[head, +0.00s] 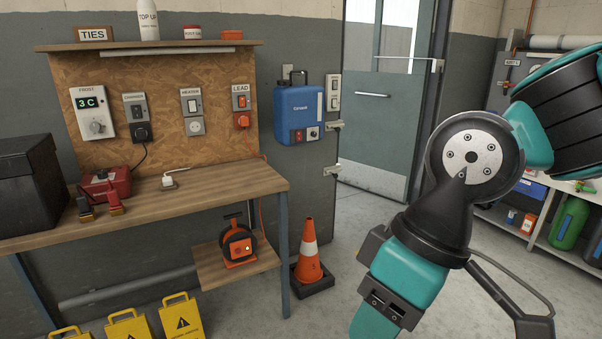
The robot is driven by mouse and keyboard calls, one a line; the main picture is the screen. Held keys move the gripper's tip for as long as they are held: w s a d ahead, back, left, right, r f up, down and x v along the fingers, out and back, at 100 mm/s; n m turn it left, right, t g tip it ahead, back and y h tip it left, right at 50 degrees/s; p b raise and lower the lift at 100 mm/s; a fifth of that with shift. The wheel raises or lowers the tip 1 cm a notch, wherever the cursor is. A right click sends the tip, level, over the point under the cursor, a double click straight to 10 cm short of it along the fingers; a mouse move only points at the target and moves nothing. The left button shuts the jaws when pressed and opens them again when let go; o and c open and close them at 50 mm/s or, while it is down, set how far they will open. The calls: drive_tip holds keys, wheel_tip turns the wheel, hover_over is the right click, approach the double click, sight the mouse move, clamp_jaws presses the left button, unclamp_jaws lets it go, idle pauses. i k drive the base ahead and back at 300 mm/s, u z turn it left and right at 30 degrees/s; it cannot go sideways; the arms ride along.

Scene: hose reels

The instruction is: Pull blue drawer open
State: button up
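A small blue box-like front (531,189) shows on the shelving at the right, partly covered by my arm. It may be the blue drawer, but I cannot tell for sure or see whether it is shut. My arm hangs down across the right side of the view, in front of the shelving and the doorway. Its lower end runs out of the bottom edge, and my gripper is not in view.
A blue wall unit (299,112) hangs beside the open grey door (385,95). A wooden workbench (215,190) stands at left, with an orange reel (238,247) below. A traffic cone (309,255) stands on the floor. Floor shows between cone and arm.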

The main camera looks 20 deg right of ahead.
sight(539, 191)
drive_tip(key=z, duration=0.4)
drive_tip(key=i, duration=2.2)
drive_tip(key=z, duration=1)
drive_tip(key=i, duration=2.4)
drive_tip(key=z, duration=1.1)
drive_tip(key=i, duration=1.3)
drive_tip(key=z, duration=0.4)
